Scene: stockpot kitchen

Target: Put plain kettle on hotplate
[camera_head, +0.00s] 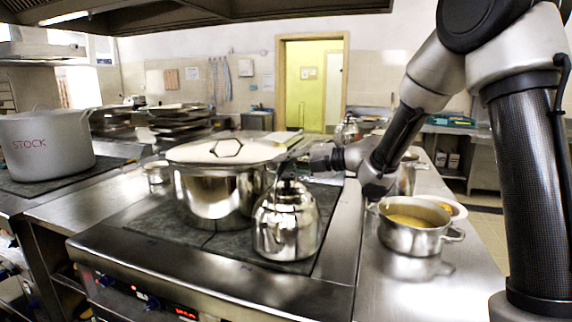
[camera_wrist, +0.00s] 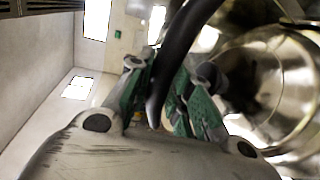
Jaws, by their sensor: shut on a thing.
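The plain kettle (camera_head: 287,228) is shiny steel and upright at the front right of the dark hotplate (camera_head: 170,222), right of a large lidded pot. I cannot tell whether its base touches the surface or is just above it. My gripper (camera_head: 288,168) reaches in from the right and is shut on the kettle's handle. In the wrist view the black curved handle (camera_wrist: 180,45) lies between the fingers of my gripper (camera_wrist: 165,105). The grip is partly hidden in the head view.
The large lidded pot (camera_head: 215,190) stands close beside the kettle. An open pot of yellow soup (camera_head: 412,232) is on the counter at right. The stock pot (camera_head: 42,148) stands on the left stove. Another shiny vessel (camera_head: 348,131) is farther back.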

